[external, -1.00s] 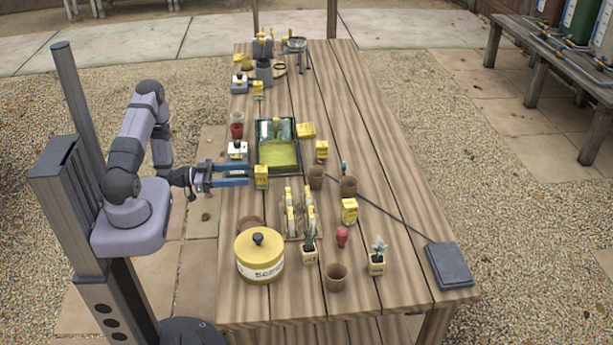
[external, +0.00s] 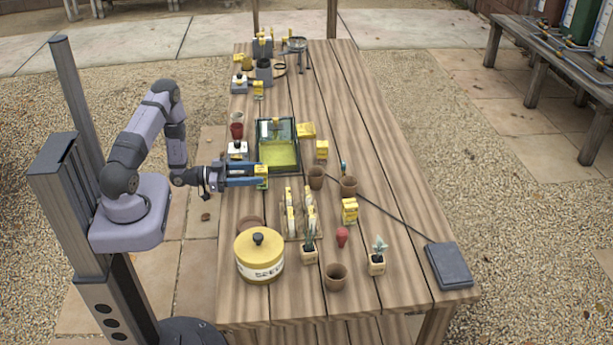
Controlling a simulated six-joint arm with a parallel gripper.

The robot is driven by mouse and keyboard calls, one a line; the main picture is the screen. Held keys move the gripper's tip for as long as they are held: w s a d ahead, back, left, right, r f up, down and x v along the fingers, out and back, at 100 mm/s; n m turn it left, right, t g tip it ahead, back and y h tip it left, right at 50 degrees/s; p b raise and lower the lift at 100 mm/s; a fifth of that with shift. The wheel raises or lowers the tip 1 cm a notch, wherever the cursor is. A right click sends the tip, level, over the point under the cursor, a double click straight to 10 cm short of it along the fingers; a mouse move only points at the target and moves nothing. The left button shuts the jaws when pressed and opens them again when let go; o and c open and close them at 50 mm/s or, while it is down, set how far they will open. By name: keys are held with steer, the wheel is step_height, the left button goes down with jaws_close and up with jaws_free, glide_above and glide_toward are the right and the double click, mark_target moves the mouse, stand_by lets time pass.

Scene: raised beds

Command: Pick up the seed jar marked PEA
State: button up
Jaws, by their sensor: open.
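My gripper (external: 262,176) reaches in from the left, low over the table, with its two blue fingers apart. A small yellow-labelled item (external: 263,171) sits at the fingertips, partly hidden by them; I cannot tell whether they touch it. Other small yellow-labelled items stand nearby: one right of the green tray (external: 322,150), one in front of the brown pots (external: 350,211), and a white-and-yellow one behind my gripper (external: 238,150). The lettering on these is too small to read, so I cannot tell which is marked PEA.
A green tray (external: 297,160) lies just behind my gripper. A large yellow lidded tin (external: 260,262), a rack of packets (external: 290,233) and brown pots (external: 348,187) stand in front and to the right. A dark cable crosses to a grey slab (external: 449,265). The right side is mostly clear.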

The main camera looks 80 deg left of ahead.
steer(key=shift+w, duration=1.25)
steer(key=c, duration=1.2)
steer(key=shift+r, duration=0.25)
steer(key=shift+r, duration=4.85)
